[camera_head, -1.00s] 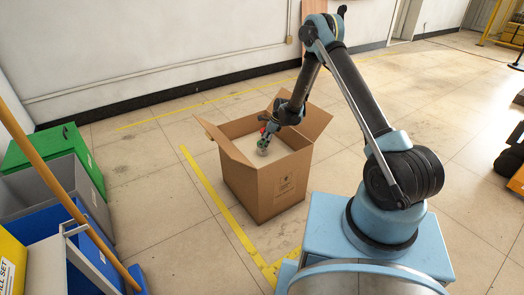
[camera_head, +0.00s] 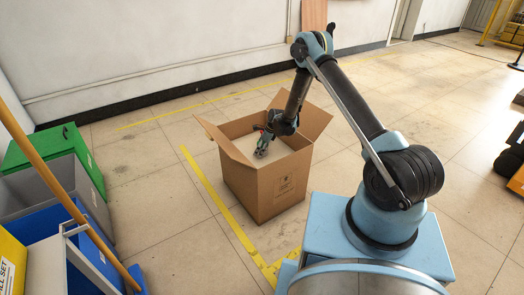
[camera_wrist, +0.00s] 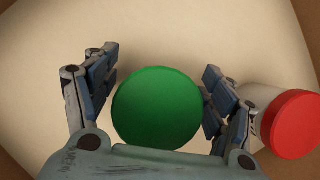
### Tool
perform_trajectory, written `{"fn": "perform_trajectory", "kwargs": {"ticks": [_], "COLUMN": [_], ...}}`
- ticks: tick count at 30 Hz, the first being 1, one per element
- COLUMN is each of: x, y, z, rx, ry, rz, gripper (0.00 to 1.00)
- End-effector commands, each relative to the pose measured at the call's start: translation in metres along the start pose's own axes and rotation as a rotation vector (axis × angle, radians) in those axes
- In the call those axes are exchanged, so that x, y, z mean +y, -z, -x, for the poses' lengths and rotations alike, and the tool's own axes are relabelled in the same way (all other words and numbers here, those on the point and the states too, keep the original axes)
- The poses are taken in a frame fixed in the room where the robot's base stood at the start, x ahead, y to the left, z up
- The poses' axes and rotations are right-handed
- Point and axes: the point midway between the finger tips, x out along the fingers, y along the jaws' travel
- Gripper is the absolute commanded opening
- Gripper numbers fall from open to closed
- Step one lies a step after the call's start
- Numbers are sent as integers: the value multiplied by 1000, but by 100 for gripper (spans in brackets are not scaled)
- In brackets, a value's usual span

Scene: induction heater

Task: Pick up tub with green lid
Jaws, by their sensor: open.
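The tub with the green lid (camera_wrist: 157,108) shows in the wrist view, its round lid facing the camera. It lies between the two open fingers of my gripper (camera_wrist: 160,92). The right finger is close to the lid's edge, and a small gap shows on the left; I cannot tell whether either finger touches. The tub's body is hidden under the lid. In the head view my gripper (camera_head: 262,146) reaches down into the open cardboard box (camera_head: 278,190), and the tub cannot be made out there.
A white tub with a red lid (camera_wrist: 292,124) lies just right of the right finger. The box's flaps (camera_head: 223,142) stand open around my gripper. Green, grey and blue bins (camera_head: 100,262) stand at the left. The floor around the box is mostly clear.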

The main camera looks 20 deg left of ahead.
Motion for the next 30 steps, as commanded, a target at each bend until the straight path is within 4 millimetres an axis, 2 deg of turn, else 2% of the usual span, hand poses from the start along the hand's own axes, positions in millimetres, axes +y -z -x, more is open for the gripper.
{"fn": "perform_trajectory", "kwargs": {"ticks": [2, 9, 10, 20, 23, 30], "x": [0, 0, 0, 0, 0, 0], "y": [0, 0, 0, -2, -5, -20], "z": [0, 0, 0, 4, 13, 48], "rx": [0, 0, 0, 0, 0, 0], "ry": [0, 0, 0, 0, 0, 0], "rz": [0, 0, 0, 1, 1, 1], "gripper": [74, 20, 17, 17, 17, 17]}}
